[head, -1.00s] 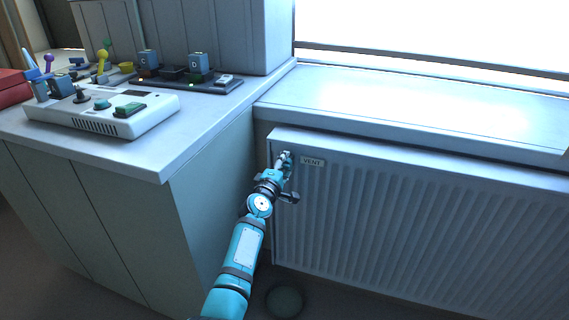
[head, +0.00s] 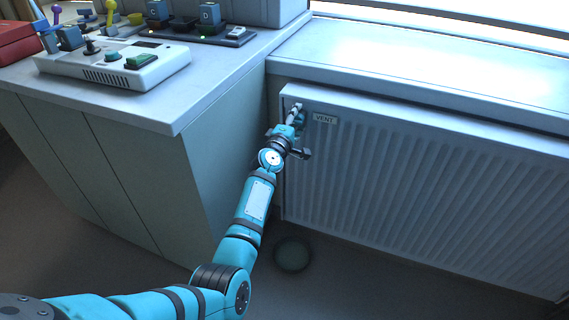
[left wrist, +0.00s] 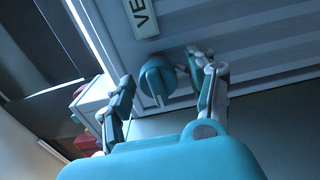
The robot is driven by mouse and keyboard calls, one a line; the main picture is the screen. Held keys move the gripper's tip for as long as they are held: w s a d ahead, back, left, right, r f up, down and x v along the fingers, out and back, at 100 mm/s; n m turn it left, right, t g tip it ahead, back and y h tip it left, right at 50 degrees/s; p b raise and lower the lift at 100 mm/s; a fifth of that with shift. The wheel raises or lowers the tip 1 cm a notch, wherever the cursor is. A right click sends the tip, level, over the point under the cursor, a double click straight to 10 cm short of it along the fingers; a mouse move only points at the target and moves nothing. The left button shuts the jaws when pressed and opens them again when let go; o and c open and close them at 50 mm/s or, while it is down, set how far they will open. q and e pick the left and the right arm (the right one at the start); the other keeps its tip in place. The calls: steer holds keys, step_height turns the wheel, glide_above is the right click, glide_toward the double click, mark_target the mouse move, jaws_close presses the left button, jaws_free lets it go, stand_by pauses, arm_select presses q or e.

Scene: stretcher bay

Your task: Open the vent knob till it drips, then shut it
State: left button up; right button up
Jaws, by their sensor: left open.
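The teal vent knob (left wrist: 157,76) shows in the left wrist view on the radiator's front, beside the VENT label (left wrist: 144,16), with a raised fin on it. The label also shows in the head view (head: 325,118). My left gripper (head: 297,113) is at the radiator's upper left corner, just left of the label. In the left wrist view its fingers (left wrist: 163,73) are apart, one on each side of the knob; I cannot tell whether they touch it. In the head view the gripper mostly hides the knob. No drip is visible. My right gripper is out of view.
The ribbed white radiator (head: 420,190) hangs under the window sill (head: 420,75). A round dark dish (head: 293,254) lies on the floor below its left end. A cabinet (head: 150,170) stands close at left, with a white control box (head: 110,66) on top.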

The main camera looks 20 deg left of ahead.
arm_select(q)
steer(key=m+b, duration=0.1)
steer(key=m, duration=0.4)
steer(key=m+b, duration=0.1)
steer(key=m, duration=0.3)
steer(key=shift+d+m, duration=0.1)
steer(key=shift+m, duration=0.3)
steer(key=m+b, duration=0.5)
steer(key=m, duration=0.2)
steer(key=shift+d+f, duration=0.1)
steer(key=shift+f, duration=0.05)
steer(key=shift+s+r+m, duration=0.2)
steer(key=shift+m, duration=0.6)
steer(key=s+p, duration=0.4)
steer(key=s, duration=1.3)
steer(key=s+d+f+g+p, duration=0.1)
steer(key=s+f+g, duration=0.2)
steer(key=f, duration=0.7)
steer(key=s+d+f+m+g+p, duration=0.1)
steer(key=s+f+g, duration=0.3)
steer(key=s+f, duration=0.4)
steer(key=shift+s+d+f+h, duration=0.2)
steer(key=shift+f+h, duration=0.1)
steer(key=shift+f, duration=0.65)
